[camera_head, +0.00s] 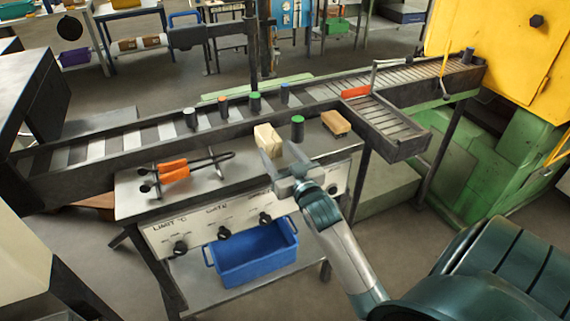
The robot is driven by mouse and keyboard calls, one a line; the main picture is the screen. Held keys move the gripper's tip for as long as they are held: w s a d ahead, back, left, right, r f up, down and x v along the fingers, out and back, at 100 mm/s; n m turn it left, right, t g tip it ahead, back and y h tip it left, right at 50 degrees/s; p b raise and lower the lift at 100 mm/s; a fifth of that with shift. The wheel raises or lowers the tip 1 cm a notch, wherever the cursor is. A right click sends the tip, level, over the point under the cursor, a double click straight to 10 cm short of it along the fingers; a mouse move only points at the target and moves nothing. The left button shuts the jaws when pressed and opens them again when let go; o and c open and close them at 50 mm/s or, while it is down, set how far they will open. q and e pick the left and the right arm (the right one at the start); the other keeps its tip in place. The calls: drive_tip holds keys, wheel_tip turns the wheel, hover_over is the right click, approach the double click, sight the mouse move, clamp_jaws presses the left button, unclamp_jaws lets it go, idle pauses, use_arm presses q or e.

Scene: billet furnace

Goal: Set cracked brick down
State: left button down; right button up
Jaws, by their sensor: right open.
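A cream brick (268,141) stands on the steel work table (218,185), near its back edge. Any crack in it is too small to make out. My right gripper (284,158) is open just in front of the brick, on its near right side. Its fingers point away from me, toward the back of the table. No brick shows between them, and I cannot tell whether a fingertip touches the brick. My left gripper is not in view.
A green-topped dark cylinder (297,128) stands close right of the gripper, and a brown block (336,122) lies beyond it. Orange-handled tongs (174,171) lie at left. A roller conveyor (120,144) runs behind. A blue bin (254,256) sits below.

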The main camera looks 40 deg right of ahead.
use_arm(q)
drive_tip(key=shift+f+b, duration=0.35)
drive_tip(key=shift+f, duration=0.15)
use_arm(e)
drive_tip(key=shift+v, duration=2.1)
drive_tip(key=shift+o, duration=0.4)
drive_tip(key=shift+w, duration=0.1)
